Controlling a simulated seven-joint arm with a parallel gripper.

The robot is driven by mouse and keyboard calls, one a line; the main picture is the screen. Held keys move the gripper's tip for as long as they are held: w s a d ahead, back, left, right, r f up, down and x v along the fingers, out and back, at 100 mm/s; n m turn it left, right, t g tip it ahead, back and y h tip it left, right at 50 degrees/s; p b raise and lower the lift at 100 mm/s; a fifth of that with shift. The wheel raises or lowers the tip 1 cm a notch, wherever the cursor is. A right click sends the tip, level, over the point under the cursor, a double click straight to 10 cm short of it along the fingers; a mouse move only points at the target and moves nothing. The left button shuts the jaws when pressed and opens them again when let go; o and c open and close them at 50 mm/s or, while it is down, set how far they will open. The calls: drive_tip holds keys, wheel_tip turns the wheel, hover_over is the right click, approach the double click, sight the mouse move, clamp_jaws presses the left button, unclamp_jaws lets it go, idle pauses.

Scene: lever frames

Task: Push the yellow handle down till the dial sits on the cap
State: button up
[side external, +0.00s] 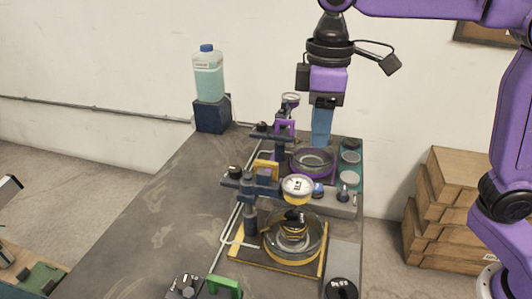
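The yellow handle (266,169) sits on a dark lever frame in the middle of the bench. A round white dial (298,186) with a yellow rim is at the lever's right. Below it is a black cap (294,216) on a round glass vessel with yellow parts. The dial appears raised above the cap, with a gap between them. My gripper (321,143) points down behind and to the right of the yellow handle, apart from it, over the purple-ringed dish. Its blue lower part looks like one narrow piece; I cannot tell whether the fingers are open or shut.
A similar frame with a purple handle (285,127) and its own dial stands behind, near my gripper. A green handle (224,286) is at the front edge. A bottle (208,78) of pale green liquid stands at the back left. The bench's left side is clear.

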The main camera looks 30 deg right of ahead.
wheel_tip(320, 180, up, 6)
drive_tip(key=m, duration=0.1)
hover_over(266, 162)
drive_tip(key=shift+m, duration=0.3)
wheel_tip(266, 162, down, 17)
drive_tip(key=shift+r, duration=0.1)
idle(0.3)
clamp_jaws()
